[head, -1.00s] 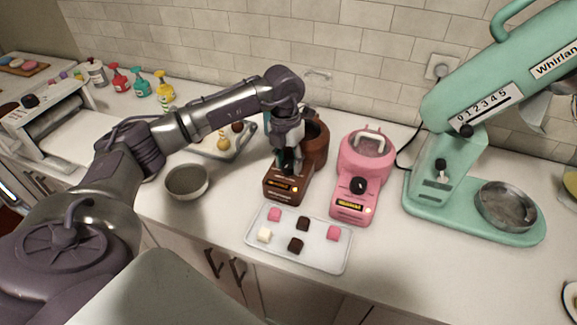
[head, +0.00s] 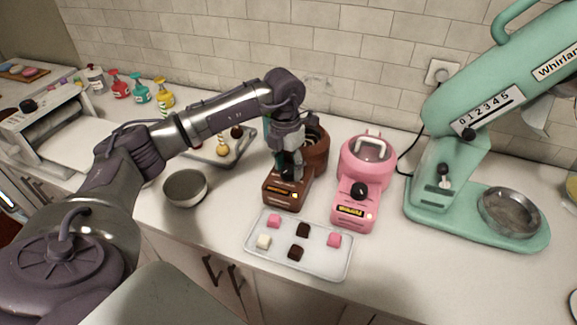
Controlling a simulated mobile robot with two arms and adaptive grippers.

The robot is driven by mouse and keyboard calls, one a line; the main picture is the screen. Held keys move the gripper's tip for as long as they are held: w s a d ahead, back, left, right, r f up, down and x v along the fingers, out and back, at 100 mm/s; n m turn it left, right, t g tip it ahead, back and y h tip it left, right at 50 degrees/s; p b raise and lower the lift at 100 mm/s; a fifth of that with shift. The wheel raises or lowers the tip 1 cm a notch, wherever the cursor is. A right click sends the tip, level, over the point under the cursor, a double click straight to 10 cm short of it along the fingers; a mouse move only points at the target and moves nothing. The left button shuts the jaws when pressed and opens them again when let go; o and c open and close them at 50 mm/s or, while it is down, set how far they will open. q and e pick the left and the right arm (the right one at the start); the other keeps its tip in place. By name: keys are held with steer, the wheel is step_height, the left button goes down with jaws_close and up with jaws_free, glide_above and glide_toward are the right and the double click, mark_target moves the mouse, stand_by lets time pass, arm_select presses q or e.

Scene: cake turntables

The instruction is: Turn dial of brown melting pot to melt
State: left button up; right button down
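The brown melting pot (head: 283,194) stands on the counter left of the pink one, with its round bowl (head: 318,150) behind and a lit label on its front. My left gripper (head: 287,173) points down over the front of the brown pot, at its dial. The dial is mostly hidden by the fingers; a dark piece shows between or just under them. I cannot tell whether the fingers touch it or how far they are closed. My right gripper is not in view.
The pink melting pot (head: 354,213) with a black dial stands close on the right. A white tray (head: 318,268) of chocolates lies in front. A grey bowl (head: 185,187) is at left, a teal mixer (head: 425,205) at right. Tiled wall behind.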

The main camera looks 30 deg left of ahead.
mark_target(286, 167)
arm_select(q)
steer(key=shift+o, duration=0.6)
steer(key=shift+r, duration=0.15)
step_height(286, 167, up, 12)
steer(key=shift+a, duration=0.35)
steer(key=shift+f, duration=0.25)
